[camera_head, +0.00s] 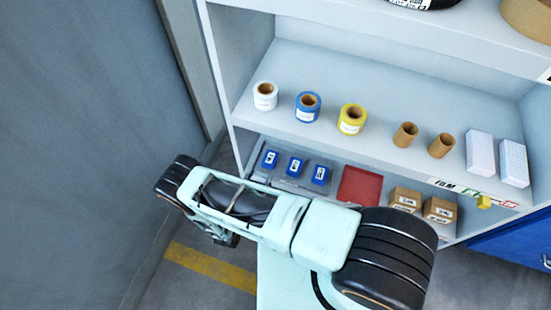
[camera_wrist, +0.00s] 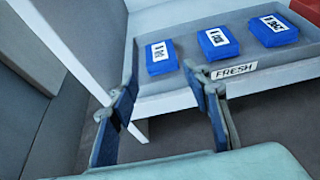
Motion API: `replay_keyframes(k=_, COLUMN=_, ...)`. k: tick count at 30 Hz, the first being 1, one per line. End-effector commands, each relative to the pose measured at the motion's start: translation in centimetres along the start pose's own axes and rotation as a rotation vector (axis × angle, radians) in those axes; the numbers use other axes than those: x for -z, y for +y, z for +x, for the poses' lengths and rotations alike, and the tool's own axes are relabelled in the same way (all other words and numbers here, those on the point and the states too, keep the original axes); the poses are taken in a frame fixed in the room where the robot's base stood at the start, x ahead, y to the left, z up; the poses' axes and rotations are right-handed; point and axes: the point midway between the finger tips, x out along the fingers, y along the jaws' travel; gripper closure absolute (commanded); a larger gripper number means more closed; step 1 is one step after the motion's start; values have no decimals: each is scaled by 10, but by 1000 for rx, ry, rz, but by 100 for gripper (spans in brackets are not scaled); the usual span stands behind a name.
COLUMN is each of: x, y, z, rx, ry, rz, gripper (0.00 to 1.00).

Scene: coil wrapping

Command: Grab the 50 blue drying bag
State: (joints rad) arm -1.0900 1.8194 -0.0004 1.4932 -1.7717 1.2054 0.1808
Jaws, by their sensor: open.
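Three blue drying bags with white labels lie side by side on a grey tray (camera_wrist: 155,97) on the lower shelf. In the wrist view they are the left bag (camera_wrist: 160,68), middle bag (camera_wrist: 217,50) and right bag (camera_wrist: 273,37); they also show in the head view as the left bag (camera_head: 271,166), middle bag (camera_head: 296,173) and right bag (camera_head: 320,182). The label numbers are too blurred to read surely. My gripper (camera_wrist: 162,95) is open and empty, in front of the tray and apart from the bags. In the head view my arm hides part of the lower shelf.
A FRESH label (camera_wrist: 234,70) is on the tray's front. A red tray (camera_head: 360,186) and cardboard boxes (camera_head: 440,211) stand to the right. The upper shelf holds white, blue and yellow rolls (camera_head: 352,123). A grey wall (camera_head: 75,140) is close on the left.

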Motion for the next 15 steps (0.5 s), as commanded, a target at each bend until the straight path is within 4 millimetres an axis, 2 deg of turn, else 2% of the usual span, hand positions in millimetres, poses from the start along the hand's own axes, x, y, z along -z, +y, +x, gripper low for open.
replay_keyframes(k=9, x=1, y=-1, z=46, rx=2, ry=-1, rz=3, gripper=56)
replay_keyframes(k=15, x=0, y=-1, z=67, rx=3, ry=-1, rz=3, gripper=56)
